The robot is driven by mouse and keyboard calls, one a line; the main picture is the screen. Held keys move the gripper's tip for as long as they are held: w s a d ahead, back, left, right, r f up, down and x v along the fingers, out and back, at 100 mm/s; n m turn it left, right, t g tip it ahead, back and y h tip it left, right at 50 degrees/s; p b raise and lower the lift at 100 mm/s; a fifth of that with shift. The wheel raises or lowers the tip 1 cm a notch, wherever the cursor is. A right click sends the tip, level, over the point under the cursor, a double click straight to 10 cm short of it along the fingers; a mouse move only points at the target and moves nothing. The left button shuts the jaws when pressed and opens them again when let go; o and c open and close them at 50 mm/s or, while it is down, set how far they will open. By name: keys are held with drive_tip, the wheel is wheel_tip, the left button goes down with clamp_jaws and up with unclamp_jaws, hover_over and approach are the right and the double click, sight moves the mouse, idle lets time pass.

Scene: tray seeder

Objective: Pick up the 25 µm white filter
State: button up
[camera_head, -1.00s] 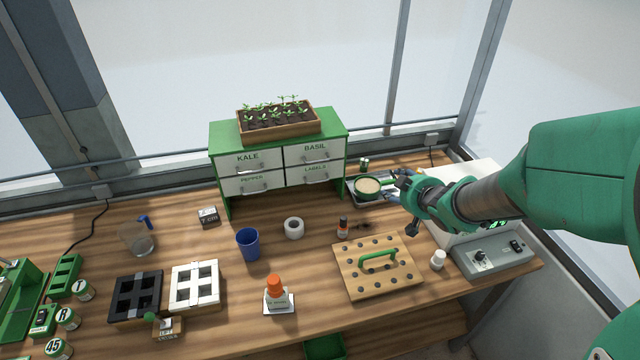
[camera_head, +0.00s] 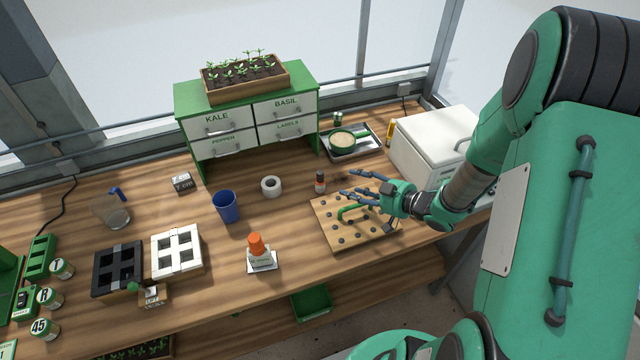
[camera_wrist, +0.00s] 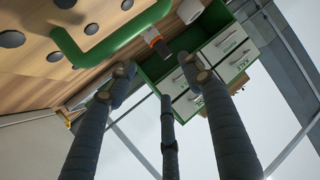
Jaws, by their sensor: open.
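No label reading 25 µm is legible, so I cannot tell which thing is the white filter. A white ring-shaped roll (camera_head: 271,186) lies on the bench in front of the drawer cabinet; it also shows at the top of the wrist view (camera_wrist: 189,10). A white square four-opening frame (camera_head: 176,251) lies at the left beside a black one (camera_head: 118,270). My gripper (camera_head: 350,187) is open and empty above the wooden pegboard (camera_head: 330,232), its fingers pointing left. In the wrist view its spread fingers (camera_wrist: 165,75) hold nothing.
The board's green handle (camera_head: 350,211) is just below my gripper. A small red-capped dark bottle (camera_head: 320,182) stands near the fingertips. An orange-capped bottle (camera_head: 257,250) and a blue cup (camera_head: 227,207) stand left. A metal tray (camera_head: 368,151) with a sieve is behind.

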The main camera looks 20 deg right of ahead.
drive_tip(key=b, duration=0.2)
approach(324, 182)
drive_tip(key=shift+w+a+r, duration=0.1)
drive_tip(key=shift+w+a, duration=0.2)
drive_tip(key=shift+w, duration=0.4)
drive_tip(key=shift+w+a+r, duration=0.15)
drive_tip(key=shift+w+a, duration=0.15)
drive_tip(key=shift+w, duration=0.4)
drive_tip(key=shift+w+a+r, duration=0.1)
drive_tip(key=shift+w+a, duration=0.2)
drive_tip(key=shift+w, duration=0.4)
drive_tip(key=b+x, duration=0.1)
drive_tip(key=x, duration=0.3)
drive_tip(key=shift+w+a+f+b, duration=0.1)
drive_tip(key=shift+f+b, duration=0.15)
drive_tip(key=shift+b, duration=0.1)
drive_tip(key=shift+w+a, duration=0.15)
drive_tip(key=shift+w, duration=0.25)
drive_tip(key=c, duration=1.1)
